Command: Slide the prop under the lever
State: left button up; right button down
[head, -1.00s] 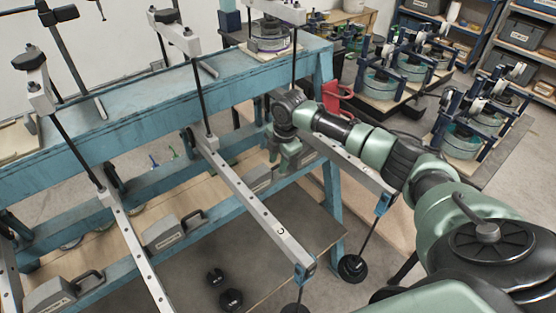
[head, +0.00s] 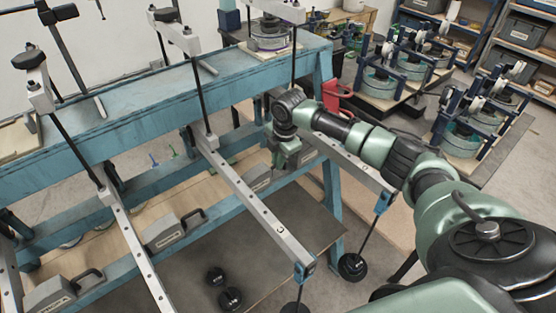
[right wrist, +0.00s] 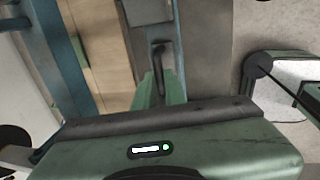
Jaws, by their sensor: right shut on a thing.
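Several long silver levers with holes run out from the blue frame. One lever (head: 250,200) is marked 3 and another lever (head: 350,163) is to its right. A grey block-shaped prop (head: 258,180) with a handle sits on the lower ledge between these two. My right gripper (head: 287,158) points down beside the prop, partly hiding it. In the right wrist view the green fingers (right wrist: 161,92) are shut on the prop's dark handle (right wrist: 160,58), and part of the grey prop (right wrist: 148,12) shows beyond them. Whether the prop is under a lever, I cannot tell. My left gripper is out of view.
More grey props, one in the middle (head: 172,230) and one at lower left (head: 62,292), sit along the ledge. Black weights hang from lever ends, one at right (head: 352,267). Two black weights (head: 228,298) rest on the dark mat (head: 190,270). A blue leg (head: 332,190) stands close right.

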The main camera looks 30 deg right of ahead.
aim_at(250, 178)
jog(key=shift+a, duration=0.1)
dwell(0.8)
jog(key=a+p, duration=0.2)
jog(key=a, duration=0.1)
jog(key=a+p, duration=0.1)
jog(key=a, duration=0.1)
jog(key=shift+s+r+p, duration=0.3)
jog(key=a, duration=0.2)
jog(key=a+p, duration=0.1)
jog(key=a, duration=0.2)
jog(key=shift+s+f+p, duration=0.1)
jog(key=shift+f+p, duration=0.1)
jog(key=shift+p, duration=0.1)
jog(key=shift+a, duration=0.25)
jog(key=shift+f, duration=0.1)
jog(key=shift+d, duration=0.1)
